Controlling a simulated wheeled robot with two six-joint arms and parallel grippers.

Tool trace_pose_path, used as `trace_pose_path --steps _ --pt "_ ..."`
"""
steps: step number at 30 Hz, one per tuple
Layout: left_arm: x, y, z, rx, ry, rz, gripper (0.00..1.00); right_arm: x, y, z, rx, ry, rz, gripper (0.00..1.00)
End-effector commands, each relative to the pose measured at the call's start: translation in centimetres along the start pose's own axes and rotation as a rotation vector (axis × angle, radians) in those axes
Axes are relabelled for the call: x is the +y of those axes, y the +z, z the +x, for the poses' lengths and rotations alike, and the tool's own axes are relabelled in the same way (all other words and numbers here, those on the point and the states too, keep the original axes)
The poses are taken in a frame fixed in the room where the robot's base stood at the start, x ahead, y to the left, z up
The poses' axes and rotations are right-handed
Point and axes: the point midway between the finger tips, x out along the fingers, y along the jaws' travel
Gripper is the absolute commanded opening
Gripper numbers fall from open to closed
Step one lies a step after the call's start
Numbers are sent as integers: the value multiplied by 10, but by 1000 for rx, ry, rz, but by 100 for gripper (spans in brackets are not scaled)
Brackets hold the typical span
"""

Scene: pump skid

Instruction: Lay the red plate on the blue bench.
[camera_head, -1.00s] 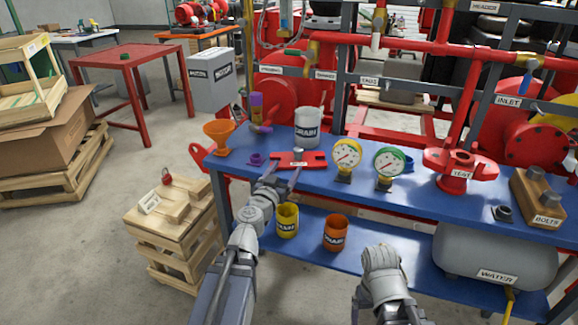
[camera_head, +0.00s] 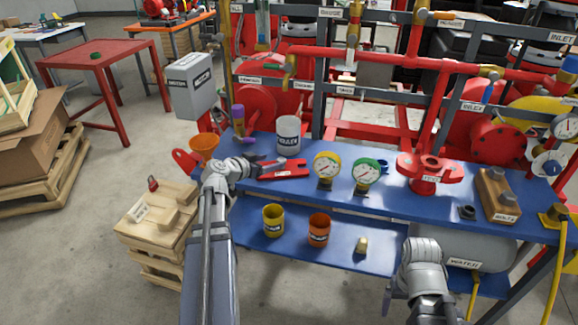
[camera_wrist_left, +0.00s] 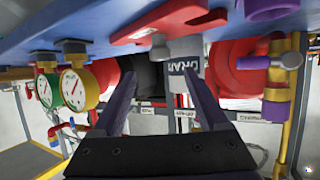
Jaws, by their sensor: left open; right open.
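The red plate (camera_head: 291,172) lies on the blue bench (camera_head: 392,205), left of the yellow-ringed gauge. In the left wrist view, the plate (camera_wrist_left: 172,20) shows at the top with a grey stub by its edge, against the bench top. My left gripper (camera_head: 268,166) is at the left part of the plate and covers some of it in the head view. In the wrist view its two fingers (camera_wrist_left: 160,80) stand apart with nothing between them; I cannot tell whether they touch the plate. My right gripper (camera_head: 388,299) is low, in front of the bench, mostly hidden behind its wrist.
A white DRAIN canister (camera_head: 288,134) stands behind the plate, and an orange funnel (camera_head: 204,145) to its left. A yellow-ringed gauge (camera_head: 327,168) and a green-ringed gauge (camera_head: 366,173) stand close on its right. A red flanged fitting (camera_head: 428,172) is further right.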

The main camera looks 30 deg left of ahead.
Motion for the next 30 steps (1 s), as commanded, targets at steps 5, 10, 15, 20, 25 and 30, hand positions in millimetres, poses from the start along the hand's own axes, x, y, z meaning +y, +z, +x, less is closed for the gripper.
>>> trace_pose_path --steps 5,10,15,20,25,30 --pt "0 2 19 0 3 1 76 -1 0 10 0 0 0 89" --pt "0 1 26 1 0 1 76 -1 -1 11 0 0 0 89" --pt "0 5 35 1 1 2 76 -2 -1 18 0 0 0 89" --pt "-1 12 58 2 1 1 76 -3 -2 33 0 0 0 89" --pt "-1 9 78 2 2 2 76 -4 -2 39 0 0 0 89" --pt "0 8 77 2 0 1 76 -4 -2 37 0 0 0 89"
